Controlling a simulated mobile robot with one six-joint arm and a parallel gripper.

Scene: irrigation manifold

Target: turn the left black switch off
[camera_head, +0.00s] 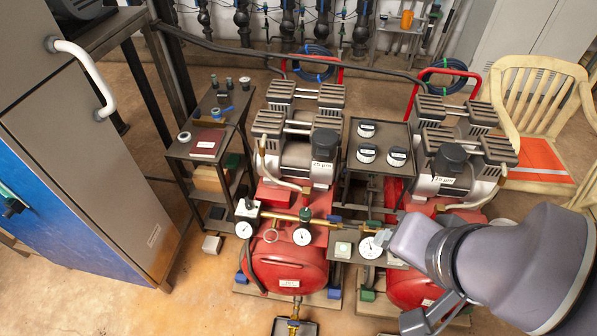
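Two red air compressors stand side by side on the floor, the left one (290,268) in full view and the right one (409,287) partly behind my arm. A small pale box with a dark top (248,207) sits at the left end of the left compressor's brass pipe; it may carry the left black switch, but it is too small to be sure. A matching switch on the right compressor cannot be made out. My gripper (392,240) is at the lower right, in front of the right compressor and well right of that box. Its fingers are not clear, and I see nothing held.
Gauges (302,236) line the left compressor's front pipe. A narrow stand (381,140) with several round dials is between the compressors. A shelf cart (205,150) and large cabinet (90,170) are at left, a cream chair (535,95) at right. Floor shows at front left.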

